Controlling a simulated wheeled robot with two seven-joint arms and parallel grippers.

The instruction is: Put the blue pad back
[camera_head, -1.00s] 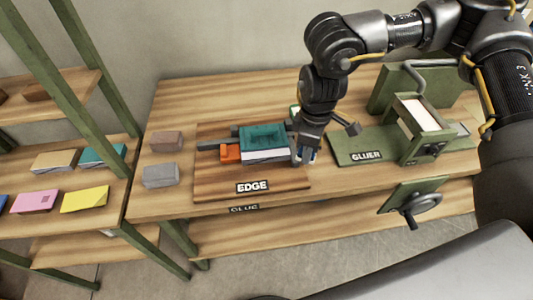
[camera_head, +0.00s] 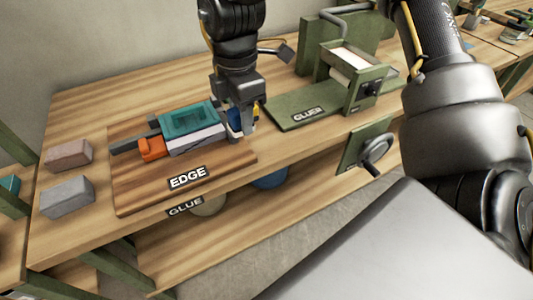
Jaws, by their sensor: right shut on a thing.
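My right gripper (camera_head: 240,128) points down at the right end of the wooden EDGE board (camera_head: 215,178). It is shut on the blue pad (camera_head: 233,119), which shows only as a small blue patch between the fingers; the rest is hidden. The gripper is just right of a block with a teal top (camera_head: 187,122) and pale sides, held in a grey clamp with an orange part (camera_head: 151,147). I cannot tell whether the pad touches the block. My left gripper is not in view.
Two blocks, brownish (camera_head: 69,154) and grey (camera_head: 67,196), lie left of the board. The green GLUER base (camera_head: 305,112) with its roller stand (camera_head: 360,80) is to the right. Round blue (camera_head: 270,179) and beige (camera_head: 208,206) things sit below the tabletop, near the GLUE label.

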